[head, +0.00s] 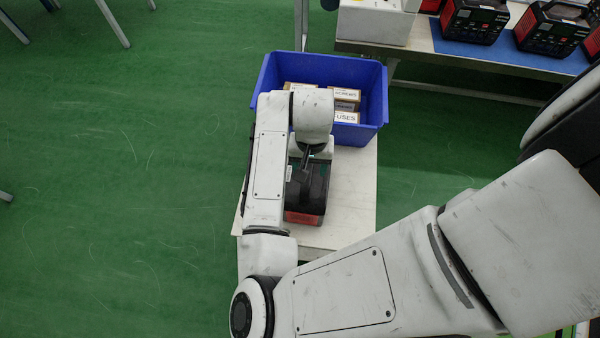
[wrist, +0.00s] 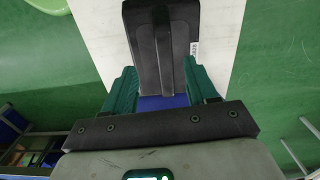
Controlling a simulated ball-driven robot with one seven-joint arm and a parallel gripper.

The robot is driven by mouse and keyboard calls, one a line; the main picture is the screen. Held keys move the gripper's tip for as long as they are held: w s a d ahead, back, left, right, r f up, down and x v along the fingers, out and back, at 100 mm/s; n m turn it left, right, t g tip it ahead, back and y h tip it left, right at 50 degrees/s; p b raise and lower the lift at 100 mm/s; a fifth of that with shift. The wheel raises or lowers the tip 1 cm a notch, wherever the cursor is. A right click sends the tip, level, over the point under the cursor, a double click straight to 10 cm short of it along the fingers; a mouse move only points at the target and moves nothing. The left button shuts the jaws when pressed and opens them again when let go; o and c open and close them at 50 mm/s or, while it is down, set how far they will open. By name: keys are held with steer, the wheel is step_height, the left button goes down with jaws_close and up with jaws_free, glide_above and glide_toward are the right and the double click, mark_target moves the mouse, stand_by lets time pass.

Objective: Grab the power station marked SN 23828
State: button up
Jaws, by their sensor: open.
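A black power station (head: 305,217) with a red end face stands on a cream bench, below my arm. In the wrist view its dark top and raised handle (wrist: 165,45) show, with a small white label (wrist: 194,49) whose text I cannot read. My gripper (wrist: 162,82) is open above it. Its two green fingers appear on either side of the near part of the station in the wrist view; I cannot tell whether they touch it. In the head view my wrist hides the fingers and part of the station.
A blue bin (head: 265,80) with several labelled boxes (head: 345,119) stands on the bench (head: 352,200) just behind the station. Several other black and red power stations (head: 474,20) stand on a blue mat (head: 530,62) on another table at upper right, beside a white box (head: 375,22).

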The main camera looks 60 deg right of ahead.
mark_target(307, 183)
steer(key=d+r, duration=0.1)
steer(key=w+d, duration=0.1)
steer(key=shift+w+d+r+m, duration=0.15)
steer(key=shift+d+r+m, duration=0.15)
steer(key=shift+d+r, duration=0.1)
steer(key=shift+w+d, duration=0.1)
steer(key=shift+d, duration=0.15)
step_height(307, 183, down, 5)
steer(key=shift+f, duration=0.1)
steer(key=shift+w+a+f, duration=0.1)
steer(key=shift+f, duration=1.3)
steer(key=shift+a+f, duration=0.1)
steer(key=shift+f, duration=1.25)
jaws_close()
steer(key=shift+r+p, duration=0.2)
steer(key=shift+p, duration=0.1)
